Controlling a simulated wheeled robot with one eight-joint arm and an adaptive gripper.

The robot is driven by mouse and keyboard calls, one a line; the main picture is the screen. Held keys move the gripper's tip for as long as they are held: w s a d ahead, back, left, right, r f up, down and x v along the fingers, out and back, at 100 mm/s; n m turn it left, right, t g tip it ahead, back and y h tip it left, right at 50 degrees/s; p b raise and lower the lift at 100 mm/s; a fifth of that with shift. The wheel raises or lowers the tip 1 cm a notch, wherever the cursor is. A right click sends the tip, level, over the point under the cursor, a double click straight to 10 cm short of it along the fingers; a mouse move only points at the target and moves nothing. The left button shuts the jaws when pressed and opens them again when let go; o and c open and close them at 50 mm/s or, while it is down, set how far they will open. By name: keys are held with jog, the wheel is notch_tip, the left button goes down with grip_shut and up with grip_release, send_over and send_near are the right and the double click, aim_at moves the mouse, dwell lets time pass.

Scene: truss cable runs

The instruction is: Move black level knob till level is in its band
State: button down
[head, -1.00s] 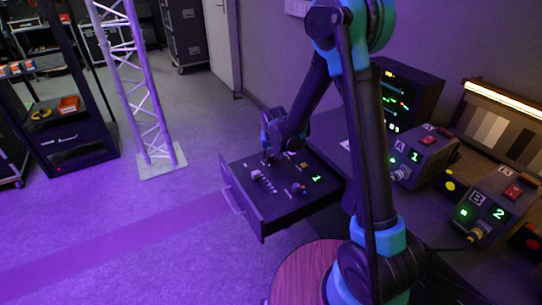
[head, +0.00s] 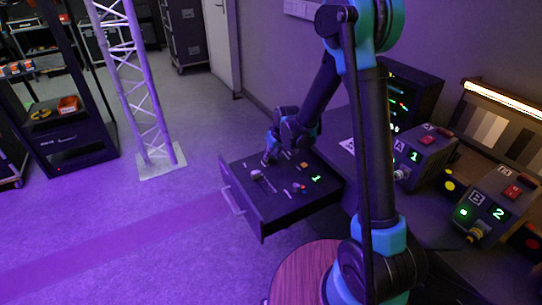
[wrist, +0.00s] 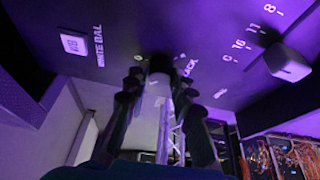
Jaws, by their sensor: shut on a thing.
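My gripper (head: 268,160) is at the far side of a dark control drawer (head: 278,208), reaching down onto its panel. In the wrist view its two fingers (wrist: 160,88) close around a small dark knob (wrist: 160,63). Lettering beside that knob is partly hidden by the fingers, so I cannot read it whole. The knob is hidden by the gripper in the head view. A dark monitor (head: 412,96) with green and red marks stands behind my arm. The arm covers part of it, and I cannot make out the level or its band.
The panel also has a white button (wrist: 72,42) marked WHITE BAL and a pale dial knob (wrist: 287,62) with numbers. Boxes A (head: 418,150) and B (head: 497,205) stand at right. A truss tower (head: 140,95) stands left, with open floor before the drawer.

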jog(key=shift+n+y, duration=0.3)
jog(key=shift+n, duration=0.5)
jog(key=c, duration=1.3)
grip_release()
jog(key=v, duration=1.2)
jog(key=shift+w, duration=0.2)
